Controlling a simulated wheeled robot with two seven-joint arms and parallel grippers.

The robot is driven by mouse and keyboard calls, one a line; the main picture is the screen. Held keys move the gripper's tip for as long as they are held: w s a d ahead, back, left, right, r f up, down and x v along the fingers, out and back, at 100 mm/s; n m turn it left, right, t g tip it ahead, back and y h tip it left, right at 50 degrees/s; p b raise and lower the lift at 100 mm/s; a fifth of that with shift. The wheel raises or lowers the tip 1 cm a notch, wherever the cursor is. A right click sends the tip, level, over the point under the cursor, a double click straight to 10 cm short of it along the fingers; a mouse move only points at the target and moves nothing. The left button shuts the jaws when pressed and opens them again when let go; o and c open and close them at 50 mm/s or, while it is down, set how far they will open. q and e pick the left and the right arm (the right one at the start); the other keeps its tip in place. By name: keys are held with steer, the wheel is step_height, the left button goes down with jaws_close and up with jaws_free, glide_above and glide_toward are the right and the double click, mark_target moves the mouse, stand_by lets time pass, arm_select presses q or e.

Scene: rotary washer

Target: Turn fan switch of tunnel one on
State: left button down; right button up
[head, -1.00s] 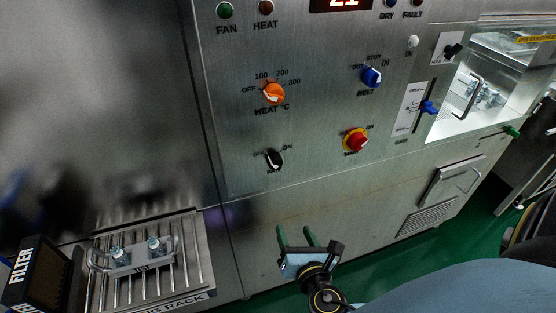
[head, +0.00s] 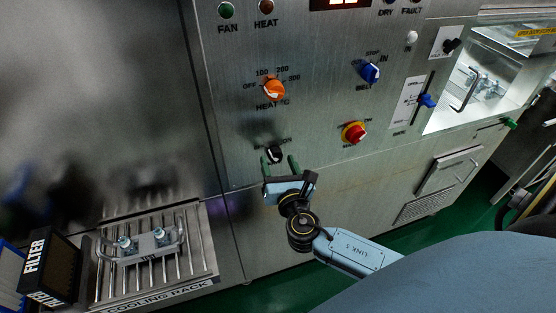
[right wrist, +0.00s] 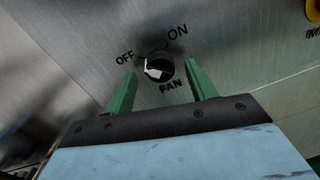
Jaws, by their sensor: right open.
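The fan switch is a black rotary knob (head: 275,153) with a white pointer, low on the steel control panel (head: 320,110). In the right wrist view the knob (right wrist: 158,66) sits between the words OFF and ON, with FAN below it. Its white part is at the lower left; I cannot tell for sure which mark it points to. My right gripper (head: 279,164) is open, its green fingers pointing at the panel. In the right wrist view the gripper (right wrist: 160,92) has one finger on each side of the knob, and I see no contact. My left gripper is not in view.
An orange heat knob (head: 273,90) is above the fan switch. A red and yellow knob (head: 354,132) and a blue belt knob (head: 370,72) are to the right. A cooling rack (head: 190,265) and a filter box (head: 48,268) stand at the lower left.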

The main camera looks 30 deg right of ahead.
steer(key=shift+w+d, duration=0.15)
steer(key=shift+w, duration=0.35)
steer(key=c, duration=1)
